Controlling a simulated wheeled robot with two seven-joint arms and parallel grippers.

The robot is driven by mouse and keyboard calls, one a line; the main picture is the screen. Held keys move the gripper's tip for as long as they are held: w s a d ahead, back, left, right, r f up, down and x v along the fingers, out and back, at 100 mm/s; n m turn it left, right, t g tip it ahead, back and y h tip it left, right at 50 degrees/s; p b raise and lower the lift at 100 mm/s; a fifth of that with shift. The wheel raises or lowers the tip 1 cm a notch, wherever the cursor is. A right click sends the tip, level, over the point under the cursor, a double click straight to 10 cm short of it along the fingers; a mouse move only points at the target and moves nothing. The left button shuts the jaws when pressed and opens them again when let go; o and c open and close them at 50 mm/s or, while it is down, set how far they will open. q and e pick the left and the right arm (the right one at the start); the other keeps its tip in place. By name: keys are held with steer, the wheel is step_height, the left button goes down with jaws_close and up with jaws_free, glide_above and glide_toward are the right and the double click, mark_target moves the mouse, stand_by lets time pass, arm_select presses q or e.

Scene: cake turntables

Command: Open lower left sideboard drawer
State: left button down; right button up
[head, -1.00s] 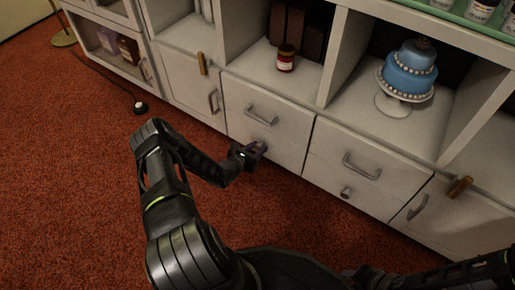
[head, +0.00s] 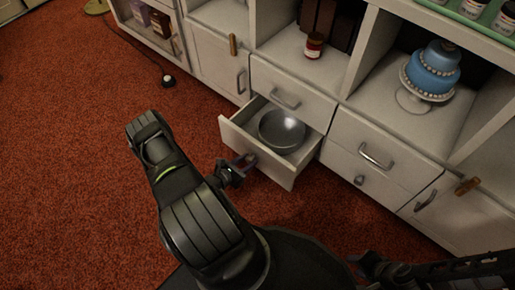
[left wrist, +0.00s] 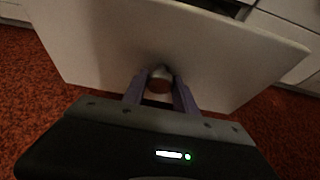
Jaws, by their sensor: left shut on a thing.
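The lower left sideboard drawer (head: 258,150) is pulled out from the white sideboard, and a grey metal bowl (head: 282,131) lies inside it. My left gripper (head: 243,163) is at the front of this drawer. In the left wrist view the two purple fingers of my left gripper (left wrist: 160,92) are closed around the round metal knob (left wrist: 161,76) on the white drawer front (left wrist: 215,50). My right arm shows at the bottom right of the head view, with its gripper (head: 362,262) dark and partly cut off; its fingers are not clear.
The upper left drawer (head: 290,92) above is shut. The right-hand drawers (head: 378,150) are also shut. A blue cake on a white stand (head: 428,75) and a red-lidded jar (head: 314,46) stand on the shelves. Red carpet (head: 80,180) is clear at left.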

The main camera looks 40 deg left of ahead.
arm_select(q)
steer(key=shift+s, duration=2.5)
arm_select(e)
steer(key=shift+s+r, duration=0.3)
steer(key=shift+s, duration=0.05)
arm_select(q)
steer(key=c, duration=1.1)
jaws_free()
steer(key=p+v, duration=0.2)
steer(key=v, duration=0.5)
steer(key=shift+s+p, duration=0.35)
arm_select(e)
steer(key=shift+s+r, duration=0.25)
steer(key=shift+r, duration=1)
arm_select(q)
steer(key=shift+d+r, duration=0.1)
steer(key=shift+r, duration=0.1)
